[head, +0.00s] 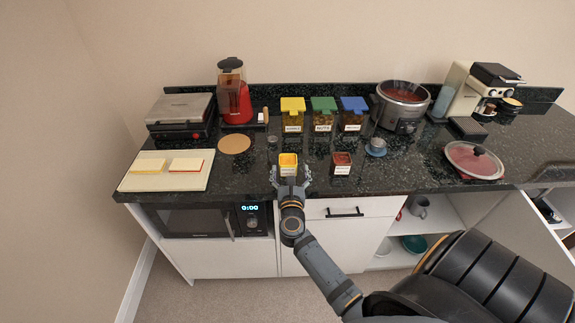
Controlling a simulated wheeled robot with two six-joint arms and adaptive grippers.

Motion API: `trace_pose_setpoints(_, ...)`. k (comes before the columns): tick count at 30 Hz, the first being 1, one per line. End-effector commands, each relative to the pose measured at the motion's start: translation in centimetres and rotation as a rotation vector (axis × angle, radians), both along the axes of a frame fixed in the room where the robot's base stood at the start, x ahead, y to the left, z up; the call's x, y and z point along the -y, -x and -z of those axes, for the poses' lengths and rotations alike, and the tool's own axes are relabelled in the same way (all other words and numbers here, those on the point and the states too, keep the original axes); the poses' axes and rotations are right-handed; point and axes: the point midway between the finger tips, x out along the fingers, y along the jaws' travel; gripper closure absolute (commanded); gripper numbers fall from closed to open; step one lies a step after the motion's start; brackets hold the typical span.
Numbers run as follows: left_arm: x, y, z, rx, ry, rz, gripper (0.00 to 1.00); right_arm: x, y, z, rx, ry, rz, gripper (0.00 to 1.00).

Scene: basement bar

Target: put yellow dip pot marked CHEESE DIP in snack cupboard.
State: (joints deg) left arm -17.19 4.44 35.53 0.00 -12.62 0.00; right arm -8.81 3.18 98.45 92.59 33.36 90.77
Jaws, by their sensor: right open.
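The yellow dip pot (288,159) stands on the dark counter near its front edge. It has a white label on its front, too small to read for certain. My right gripper (291,174) is open just in front of it, with one finger towards each side of the pot; I cannot tell whether they touch it. An open cupboard (442,212) with shelves is below the counter at the right, holding a mug and bowls; I cannot tell whether it is the snack cupboard. My left gripper is not in view.
A dark red pot (341,160) stands right of the yellow one. Behind are jars with yellow (292,104), green (323,103) and blue (354,103) lids. A white door (536,218) stands open at lower right.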

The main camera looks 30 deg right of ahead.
Motion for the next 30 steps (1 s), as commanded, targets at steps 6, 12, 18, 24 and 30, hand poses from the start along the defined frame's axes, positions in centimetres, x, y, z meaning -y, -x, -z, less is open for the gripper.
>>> trace_pose_setpoints(6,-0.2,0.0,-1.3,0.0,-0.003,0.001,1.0,0.9,-2.7,-0.6,0.0,0.004,0.0,0.15)
trace_pose_setpoints(12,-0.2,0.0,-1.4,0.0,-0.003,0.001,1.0,2.1,-4.7,-0.3,-0.001,0.002,-0.001,0.15)
trace_pose_setpoints(18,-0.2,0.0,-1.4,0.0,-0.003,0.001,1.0,2.1,-4.8,-0.1,-0.001,0.001,-0.001,0.15)
trace_pose_setpoints(24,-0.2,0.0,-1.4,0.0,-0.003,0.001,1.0,2.1,-4.7,-0.2,-0.001,0.002,-0.001,0.4)
trace_pose_setpoints(30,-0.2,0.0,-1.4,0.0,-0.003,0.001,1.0,2.1,-4.7,-0.2,-0.001,0.002,-0.001,0.67)
